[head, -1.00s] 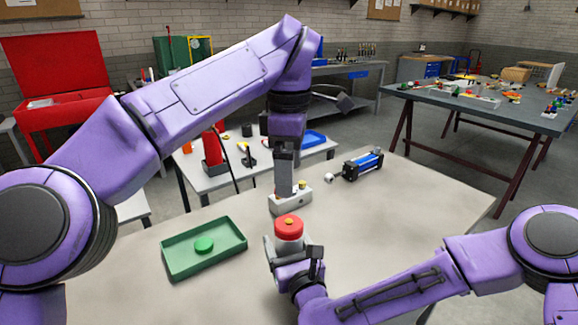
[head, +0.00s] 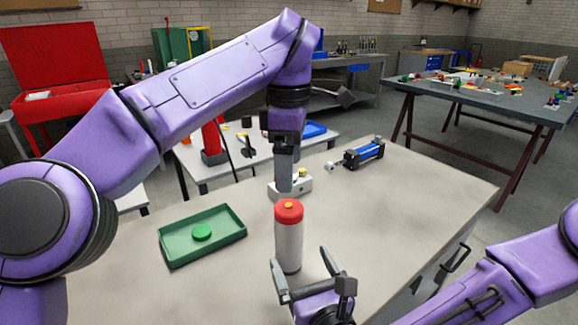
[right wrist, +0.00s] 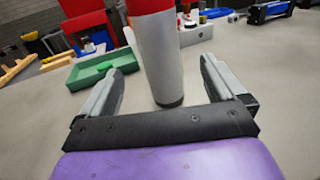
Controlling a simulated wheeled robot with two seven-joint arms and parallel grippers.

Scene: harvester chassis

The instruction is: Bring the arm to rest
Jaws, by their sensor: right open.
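A light grey cylinder (head: 289,243) with a red cap and a small yellow top stands upright on the table. My right gripper (head: 302,260) is open and empty on the near side of it. In the right wrist view the cylinder (right wrist: 158,55) stands beyond and between the open fingers (right wrist: 163,68), with a gap to each finger. My left gripper (head: 284,172) points down behind the cylinder, by a light grey block (head: 302,186) with a yellow knob. Its fingers are seen edge-on, so their opening and any contact with the block are unclear.
The beige table (head: 400,210) has a green tray (head: 178,256) at left, holding a green disc (head: 202,232). A blue and black cylinder part (head: 364,153) lies at the back. The table's right side is clear. A drawer handle (head: 455,258) sticks out at its side.

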